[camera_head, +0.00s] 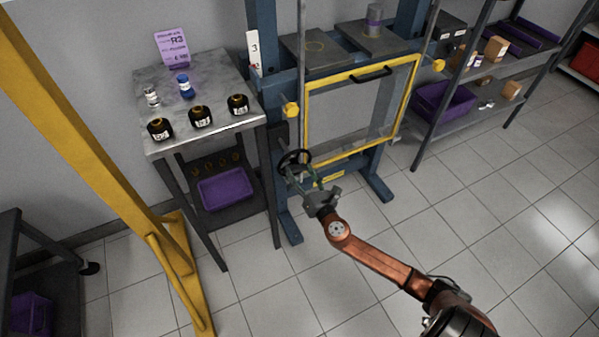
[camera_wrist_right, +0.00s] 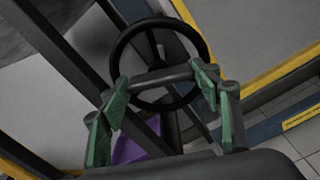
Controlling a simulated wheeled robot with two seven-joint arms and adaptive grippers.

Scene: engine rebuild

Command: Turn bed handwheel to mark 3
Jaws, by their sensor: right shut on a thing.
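The black bed handwheel (camera_head: 295,157) sits on the left side of the blue press frame, low beside the yellow-edged guard. My right gripper (camera_head: 305,181) reaches it from the front. In the right wrist view the handwheel's dark ring (camera_wrist_right: 123,42) lies just beyond the green finger pads of my right gripper (camera_wrist_right: 162,85). A grey bar spans between the pads, and the gripper is shut on the handwheel. The exact contact is hard to make out. A white scale plate (camera_head: 254,48) showing a 3 and a small red mark stands above, on the frame's left. My left gripper is out of view.
A yellow post (camera_head: 100,150) rises further left. Shelving with a purple bin (camera_head: 443,100) stands right. The tiled floor in front is open.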

